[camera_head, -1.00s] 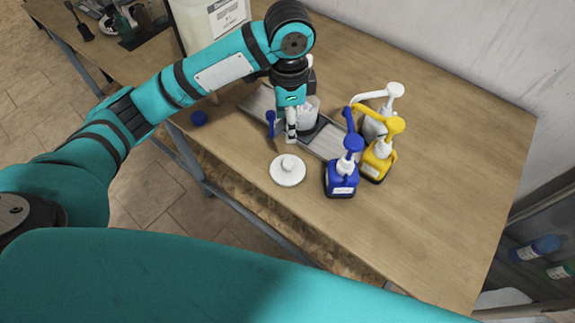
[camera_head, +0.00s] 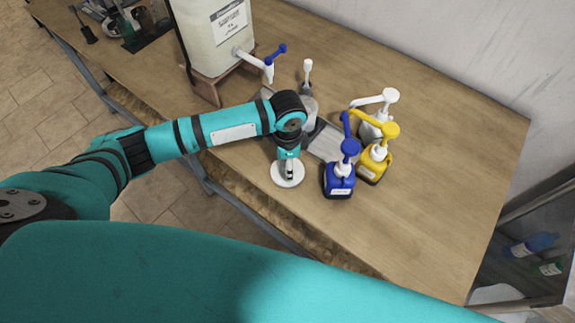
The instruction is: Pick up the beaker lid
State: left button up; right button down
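The beaker lid (camera_head: 280,177) is a round white disc lying flat on the wooden table, in front of the grey metal stand. My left gripper (camera_head: 289,174) points down right over the lid's middle and hides its knob. I cannot tell whether the fingers touch the knob, or whether they are open or shut. The clear beaker (camera_head: 309,106) stands behind my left arm on the grey stand (camera_head: 330,141), partly hidden, with a white-tipped rod (camera_head: 307,72) rising beside or inside it. My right gripper is not in view.
A blue pump bottle (camera_head: 339,180) stands close to the right of the lid. Yellow (camera_head: 374,164) and white (camera_head: 372,130) pump bottles stand behind it. A large drum (camera_head: 212,40) with a blue-handled tap (camera_head: 268,64) is at the back left. The table's right side is clear.

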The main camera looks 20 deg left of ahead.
pick_arm(q)
jog(key=shift+f, duration=0.45)
jog(key=c, duration=0.9)
jog(key=shift+c, duration=0.2)
jog(key=shift+r, duration=0.1)
